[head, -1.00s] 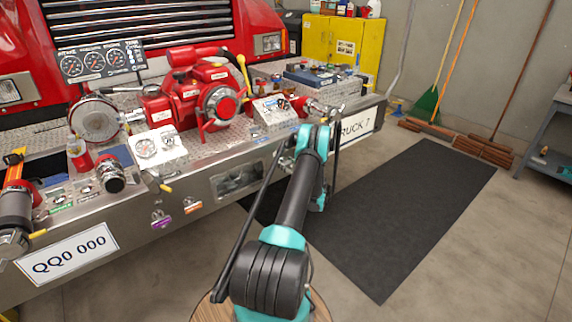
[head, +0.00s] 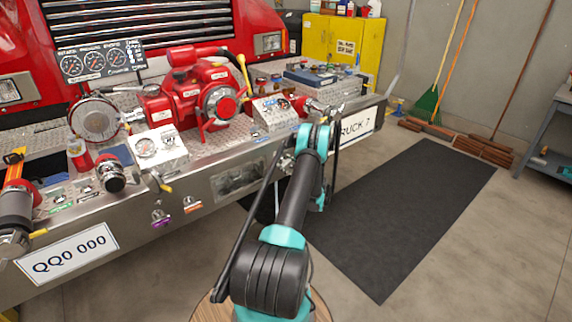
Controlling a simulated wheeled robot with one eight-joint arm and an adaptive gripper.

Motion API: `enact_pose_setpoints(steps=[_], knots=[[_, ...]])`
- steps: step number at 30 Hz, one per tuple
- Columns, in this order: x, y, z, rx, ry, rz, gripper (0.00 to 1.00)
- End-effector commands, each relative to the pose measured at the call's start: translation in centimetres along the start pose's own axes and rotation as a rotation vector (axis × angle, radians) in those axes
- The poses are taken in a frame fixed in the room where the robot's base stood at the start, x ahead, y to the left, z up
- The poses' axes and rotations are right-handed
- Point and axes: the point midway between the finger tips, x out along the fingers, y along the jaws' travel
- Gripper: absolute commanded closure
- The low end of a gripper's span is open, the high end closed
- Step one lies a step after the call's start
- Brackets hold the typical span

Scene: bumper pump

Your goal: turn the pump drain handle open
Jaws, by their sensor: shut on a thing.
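My arm reaches from the bottom of the head view up to the front of the truck's bumper. Its teal upper joint (head: 309,140) stands before the bumper face, left of the TRUCK 7 plate. My gripper is hidden behind my own arm, so its fingers and what they touch cannot be seen. The red pump (head: 196,97) sits on the bumper deck. A purple-tagged pull (head: 160,219) and an orange-tagged pull (head: 193,204) are on the bumper face, left of my arm and apart from it. I cannot tell which part is the drain handle.
The metal bumper (head: 150,243) runs across the left and middle. A gauge panel (head: 102,61) and a small control box (head: 273,113) stand on it. A black mat (head: 400,210) lies on open floor at right. Brooms (head: 440,75) lean on the wall; a yellow cabinet (head: 330,38) stands behind.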

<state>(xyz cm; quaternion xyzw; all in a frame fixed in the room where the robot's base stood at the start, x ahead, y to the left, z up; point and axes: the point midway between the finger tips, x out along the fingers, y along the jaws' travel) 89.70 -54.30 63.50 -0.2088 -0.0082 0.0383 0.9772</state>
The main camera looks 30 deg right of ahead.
Motion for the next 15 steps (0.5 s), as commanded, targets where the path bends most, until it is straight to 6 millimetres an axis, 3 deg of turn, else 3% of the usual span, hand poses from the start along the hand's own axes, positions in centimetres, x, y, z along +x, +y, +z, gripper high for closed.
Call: enact_pose_setpoints(steps=[2, 3, 7, 15], knots=[[-0.09, 0.02, -0.03, 0.0, 0.0, 0.0, 0.75], [-0.09, 0.02, -0.04, 0.001, 0.0, 0.0, 0.43], [-0.08, 0.02, -0.03, 0.001, 0.0, 0.0, 0.27], [-0.04, 0.01, -0.02, 0.002, 0.0, 0.0, 0.24]])
